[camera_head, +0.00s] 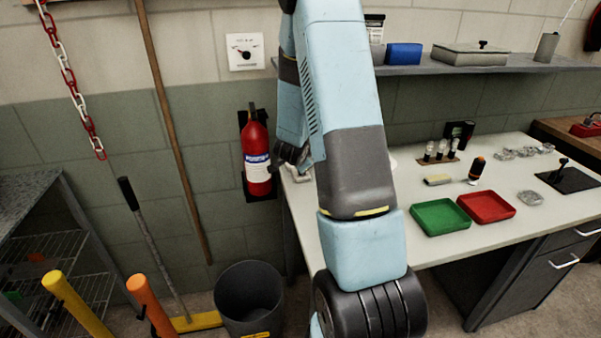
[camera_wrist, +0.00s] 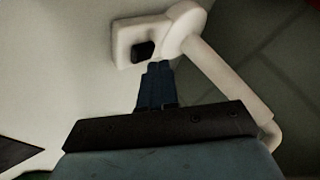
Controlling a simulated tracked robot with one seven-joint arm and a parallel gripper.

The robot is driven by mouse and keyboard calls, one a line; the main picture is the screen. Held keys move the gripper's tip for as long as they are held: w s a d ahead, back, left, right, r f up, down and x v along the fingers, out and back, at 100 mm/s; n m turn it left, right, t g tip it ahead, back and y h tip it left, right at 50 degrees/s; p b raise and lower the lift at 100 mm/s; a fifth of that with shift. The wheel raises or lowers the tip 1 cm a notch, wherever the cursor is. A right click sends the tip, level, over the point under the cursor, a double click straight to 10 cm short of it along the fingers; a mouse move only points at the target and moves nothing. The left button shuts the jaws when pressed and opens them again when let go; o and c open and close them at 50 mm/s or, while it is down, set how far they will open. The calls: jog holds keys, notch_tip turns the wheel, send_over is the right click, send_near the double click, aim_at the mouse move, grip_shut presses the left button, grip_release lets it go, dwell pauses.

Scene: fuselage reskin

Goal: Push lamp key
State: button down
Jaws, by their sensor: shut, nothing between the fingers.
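The lamp (camera_wrist: 185,22) shows in the wrist view as a white rounded base with a thick white arm running down to the right. Its key (camera_wrist: 143,51) is a small black block on the base. My gripper (camera_wrist: 158,66) is shut and empty, with its dark blue fingertips just below and slightly right of the key. The tips look very close to the key, but I cannot tell whether they touch it. In the head view my own arm hides most of the lamp and the gripper fingers.
A fire extinguisher (camera_head: 256,155) hangs on the wall at left, and a dark bin (camera_head: 249,300) stands below.

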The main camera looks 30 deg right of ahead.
jog(key=shift+r, duration=0.15)
jog(key=shift+r, duration=2.95)
